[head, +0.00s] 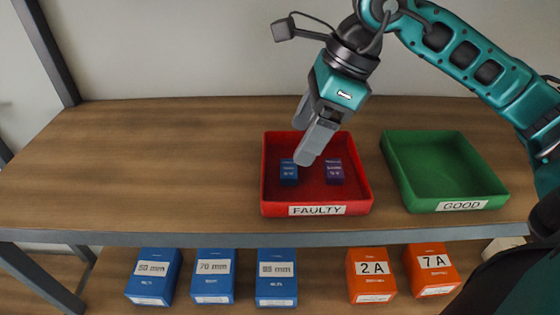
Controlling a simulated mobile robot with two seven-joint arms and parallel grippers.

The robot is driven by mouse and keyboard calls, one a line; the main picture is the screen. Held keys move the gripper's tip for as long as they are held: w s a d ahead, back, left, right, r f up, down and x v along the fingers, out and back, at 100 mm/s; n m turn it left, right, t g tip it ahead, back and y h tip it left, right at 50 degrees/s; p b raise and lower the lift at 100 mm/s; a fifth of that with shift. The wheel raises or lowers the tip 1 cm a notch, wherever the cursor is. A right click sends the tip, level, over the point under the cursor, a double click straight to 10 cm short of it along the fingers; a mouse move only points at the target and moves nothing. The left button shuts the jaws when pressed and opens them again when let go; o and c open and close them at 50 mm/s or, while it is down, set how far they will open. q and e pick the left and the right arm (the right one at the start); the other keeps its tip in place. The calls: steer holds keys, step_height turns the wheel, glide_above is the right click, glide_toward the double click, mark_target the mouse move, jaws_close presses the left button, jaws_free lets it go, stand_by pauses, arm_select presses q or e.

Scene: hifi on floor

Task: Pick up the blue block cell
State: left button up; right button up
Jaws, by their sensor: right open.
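A small blue block cell (289,173) sits in the red tray labelled FAULTY (318,209), on its left side. A purple block cell (334,172) sits to its right in the same tray. My right gripper (310,155) points down over the red tray, just above and to the right of the blue block cell. It is open and holds nothing that I can see. Its fingers overlap each other in this view, and I cannot tell the exact height above the tray. My left gripper is not in view.
An empty green tray labelled GOOD (440,170) stands to the right on the wooden table (140,165). The table's left half is clear. Below its front edge are several blue boxes (213,275) and two orange boxes (371,275).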

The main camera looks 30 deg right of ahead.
mark_target(285, 168)
steer(key=x, duration=0.6)
steer(key=shift+s+a, duration=0.15)
steer(key=shift+a, duration=0.05)
steer(key=c, duration=1.1)
steer(key=shift+c, duration=0.2)
steer(key=shift+r, duration=0.1)
